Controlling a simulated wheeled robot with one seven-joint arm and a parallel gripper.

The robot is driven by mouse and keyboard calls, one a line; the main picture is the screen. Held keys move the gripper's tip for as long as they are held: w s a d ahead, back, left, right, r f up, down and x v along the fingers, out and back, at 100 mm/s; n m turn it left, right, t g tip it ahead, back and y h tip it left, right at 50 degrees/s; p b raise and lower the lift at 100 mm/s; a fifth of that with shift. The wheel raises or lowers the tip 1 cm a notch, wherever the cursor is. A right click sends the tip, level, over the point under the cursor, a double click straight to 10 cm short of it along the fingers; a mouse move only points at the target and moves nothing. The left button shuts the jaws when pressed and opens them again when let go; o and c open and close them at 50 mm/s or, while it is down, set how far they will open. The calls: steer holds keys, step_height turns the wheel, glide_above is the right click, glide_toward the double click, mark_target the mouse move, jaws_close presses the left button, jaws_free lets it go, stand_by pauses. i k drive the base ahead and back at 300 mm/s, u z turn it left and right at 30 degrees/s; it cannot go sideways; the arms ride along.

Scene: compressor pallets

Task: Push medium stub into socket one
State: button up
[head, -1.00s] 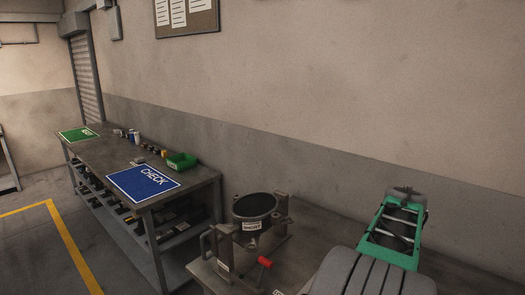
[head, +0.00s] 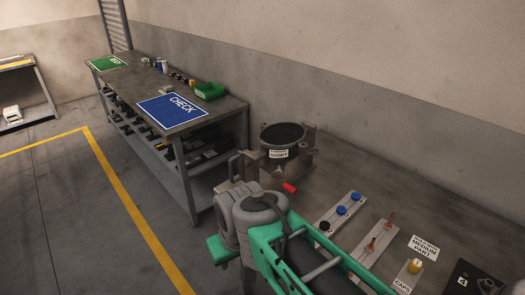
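I cannot pick out the medium stub or socket one for certain. A label reading roughly "MEDIUM PART" (head: 424,247) lies on the near bench. Beside it, a light rack (head: 375,240) holds reddish-brown upright pieces. A dark plate marked 4 (head: 465,283) is cut off at the lower right corner, and sockets other than this numbered spot do not show. My grey and green arm crosses the lower middle of the view and hides part of the bench. My gripper's fingers do not show.
A dark round housing labelled SHORT (head: 283,135) stands at the bench's back left, with a red-ended handle (head: 289,188) near it. Another rack (head: 340,212) holds blue and black caps. A yellow cap (head: 414,266) stands by the CAPS label. The far bench has a blue CHECK mat (head: 172,110) and green bin (head: 209,91).

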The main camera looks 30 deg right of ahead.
mark_target(370, 248)
steer(key=k, duration=0.35)
steer(key=z, duration=1.55)
